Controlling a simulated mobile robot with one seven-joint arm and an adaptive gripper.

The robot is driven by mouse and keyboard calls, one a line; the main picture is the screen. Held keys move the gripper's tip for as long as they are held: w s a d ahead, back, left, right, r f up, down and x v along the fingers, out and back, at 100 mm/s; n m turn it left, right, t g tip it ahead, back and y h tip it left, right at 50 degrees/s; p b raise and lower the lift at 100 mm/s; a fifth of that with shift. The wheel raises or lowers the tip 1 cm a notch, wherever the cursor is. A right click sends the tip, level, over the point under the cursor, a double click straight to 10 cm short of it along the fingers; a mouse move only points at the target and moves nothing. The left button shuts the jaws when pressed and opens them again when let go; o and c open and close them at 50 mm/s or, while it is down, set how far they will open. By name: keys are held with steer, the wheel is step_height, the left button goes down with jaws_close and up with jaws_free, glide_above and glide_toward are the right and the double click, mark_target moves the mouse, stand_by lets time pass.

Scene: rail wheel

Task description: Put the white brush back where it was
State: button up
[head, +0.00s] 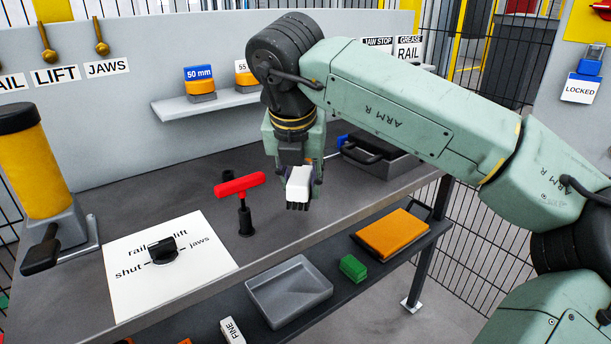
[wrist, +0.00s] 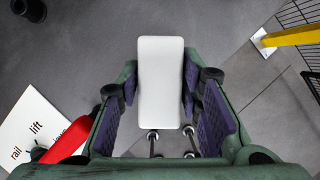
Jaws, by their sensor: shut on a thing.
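The white brush (head: 299,182) is a white block with dark bristles pointing down. My gripper (head: 297,178) is shut on it and holds it above the right part of the grey bench top (head: 190,190). In the wrist view the white brush (wrist: 161,80) lies lengthwise between the two finger pads of my gripper (wrist: 161,88). The place the brush came from cannot be told from these frames.
A red T-handle (head: 240,184) stands left of the brush. A selector dial (head: 163,250) sits on a white plate. The lower shelf holds a grey tray (head: 289,291), a green block (head: 353,267) and an orange case (head: 392,233). A dark grey case (head: 378,158) stands behind.

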mark_target(305, 169)
steer(key=w, duration=0.3)
steer(key=shift+w+d+f+p, duration=0.1)
steer(key=shift+w+d+p, duration=0.2)
steer(key=shift+d+p, duration=0.1)
steer(key=x, duration=0.1)
steer(key=p+x, duration=0.1)
steer(key=x, duration=0.1)
steer(key=shift+s+f, duration=0.1)
steer(key=shift+s, duration=0.1)
steer(key=shift+f, duration=0.35)
steer(key=shift+f, duration=0.2)
steer(key=o, duration=1.1)
steer(key=shift+r, duration=0.1)
steer(key=shift+r+p, duration=0.25)
steer(key=shift+p, duration=0.05)
steer(key=b+v, duration=0.2)
steer(key=v, duration=0.9)
steer(key=shift+s+a+r, duration=0.1)
steer(key=shift+s+r, duration=0.1)
steer(key=shift+r, duration=0.1)
